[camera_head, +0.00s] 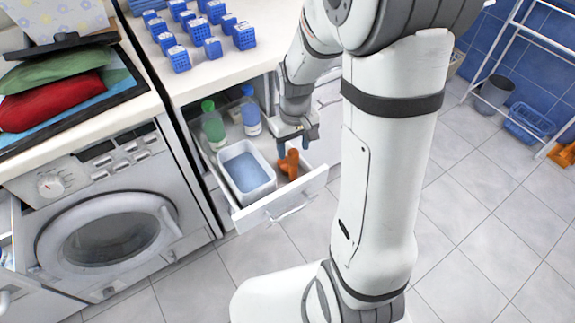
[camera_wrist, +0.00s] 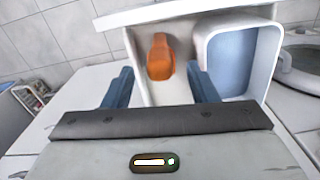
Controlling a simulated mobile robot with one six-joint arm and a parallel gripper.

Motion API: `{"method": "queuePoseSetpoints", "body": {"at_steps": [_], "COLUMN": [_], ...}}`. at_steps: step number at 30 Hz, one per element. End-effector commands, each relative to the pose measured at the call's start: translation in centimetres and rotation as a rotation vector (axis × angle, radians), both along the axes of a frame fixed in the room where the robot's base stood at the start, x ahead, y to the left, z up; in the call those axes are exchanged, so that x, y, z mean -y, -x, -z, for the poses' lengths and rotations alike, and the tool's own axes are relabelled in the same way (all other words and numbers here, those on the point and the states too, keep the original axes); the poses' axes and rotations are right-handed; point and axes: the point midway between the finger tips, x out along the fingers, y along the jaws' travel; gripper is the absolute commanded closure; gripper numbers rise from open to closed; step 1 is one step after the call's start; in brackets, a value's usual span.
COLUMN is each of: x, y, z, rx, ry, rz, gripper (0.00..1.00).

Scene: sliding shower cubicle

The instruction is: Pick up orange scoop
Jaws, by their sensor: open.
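The orange scoop (camera_head: 289,163) lies in the front right part of an open drawer (camera_head: 317,181). My gripper (camera_head: 296,146) is above the drawer, just over the scoop. In the wrist view the scoop (camera_wrist: 160,58) shows between and beyond the two blue fingertips of my gripper (camera_wrist: 162,88). The fingers are apart and nothing is held. In the head view the gripper's fingers partly cover the scoop's upper end.
A white container with a blue inside (camera_head: 271,188) stands left of the scoop. Behind it in the drawer are a green bottle (camera_head: 212,127) and a blue-topped bottle (camera_head: 250,113). A washing machine (camera_head: 110,215) stands left. Blue blocks (camera_head: 199,32) cover the counter above.

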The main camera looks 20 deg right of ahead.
Motion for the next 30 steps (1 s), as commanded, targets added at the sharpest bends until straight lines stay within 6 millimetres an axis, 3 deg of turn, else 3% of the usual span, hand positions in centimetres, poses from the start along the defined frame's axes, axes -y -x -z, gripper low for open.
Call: {"method": "queuePoseSetpoints", "body": {"at_steps": [10, 20, 30], "x": [-0.1, 0.0, 0.0], "y": [-0.3, -0.4, -0.4], "z": [4.9, 5.3, 5.3], "rx": [-0.002, 0.000, 0.000], "ry": [-0.001, 0.000, 0.000], "rz": [0.002, 0.002, 0.003], "gripper": [0.47, 0.48, 0.76]}}
